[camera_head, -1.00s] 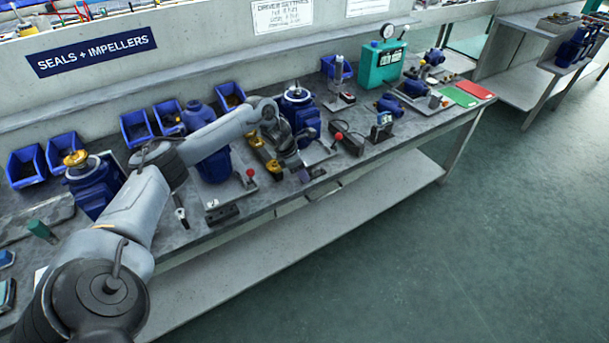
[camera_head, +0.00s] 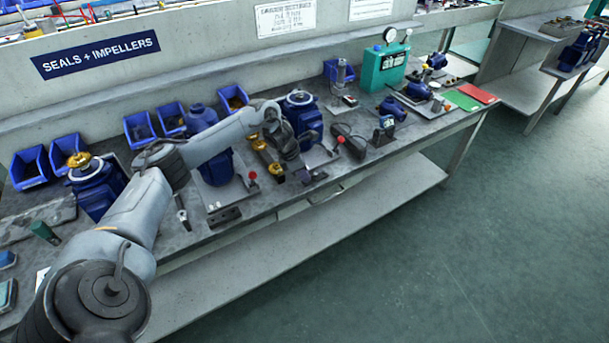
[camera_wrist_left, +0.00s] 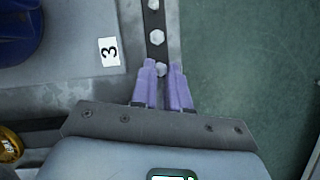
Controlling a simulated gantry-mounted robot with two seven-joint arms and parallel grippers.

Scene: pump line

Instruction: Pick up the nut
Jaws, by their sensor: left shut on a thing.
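My left gripper (camera_wrist_left: 164,84) shows in the left wrist view with two purple fingers close together, shut on a pale hex nut (camera_wrist_left: 161,69) at their tips. The fingers hide part of the nut. The nut is in line with a dark strip (camera_wrist_left: 155,21) bearing more pale hex nuts; I cannot tell whether it still touches the strip. My right gripper is not in view.
Blue pumps (camera_head: 302,115) and a red-knobbed fixture (camera_head: 252,175) stand near my arm. Blue bins (camera_head: 139,128) line the back. The floor (camera_head: 430,250) is clear.

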